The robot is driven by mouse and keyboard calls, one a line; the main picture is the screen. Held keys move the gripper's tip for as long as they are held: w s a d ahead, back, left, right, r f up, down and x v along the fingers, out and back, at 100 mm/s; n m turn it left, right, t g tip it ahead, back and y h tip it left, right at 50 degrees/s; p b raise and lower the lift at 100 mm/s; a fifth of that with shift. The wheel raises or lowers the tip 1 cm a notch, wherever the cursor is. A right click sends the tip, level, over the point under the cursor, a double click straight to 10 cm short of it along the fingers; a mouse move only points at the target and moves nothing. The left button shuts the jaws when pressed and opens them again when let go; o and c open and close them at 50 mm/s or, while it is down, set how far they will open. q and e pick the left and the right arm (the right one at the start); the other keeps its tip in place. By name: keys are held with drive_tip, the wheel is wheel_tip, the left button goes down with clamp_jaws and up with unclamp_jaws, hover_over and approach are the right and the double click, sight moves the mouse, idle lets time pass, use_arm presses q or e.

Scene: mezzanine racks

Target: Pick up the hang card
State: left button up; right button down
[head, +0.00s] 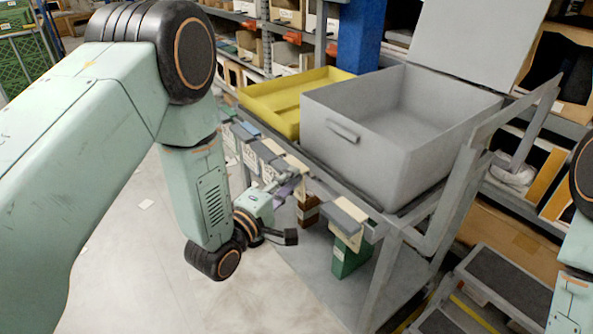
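Several small cards hang in a row along the near side of a grey cart (330,180). They have grey tops and pale lower parts, and I cannot tell which one is the hang card. One group of cards (266,151) is at the left of the row, and a grey-topped card (345,214) is at the right end. My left gripper (290,212) is beside the row, below the left group, with its fingers apart. I see nothing clearly held in it. It partly hides what hangs behind it. My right gripper is out of view.
A large grey open bin (360,150) and a yellow tray (283,112) stand on the cart. A step stool (510,288) stands at the lower right. The floor at the left is mostly clear.

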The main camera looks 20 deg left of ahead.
use_arm(q)
clamp_jaws()
drive_tip(key=shift+a, duration=0.1)
wheel_tip(320, 180, up, 7)
drive_tip(key=p, duration=0.4)
drive_tip(key=s+a+p, duration=0.7)
drive_tip(key=s+a, duration=0.5)
drive_tip(key=s, duration=0.3)
drive_tip(key=shift+s, duration=0.35)
drive_tip(key=shift+a, duration=0.1)
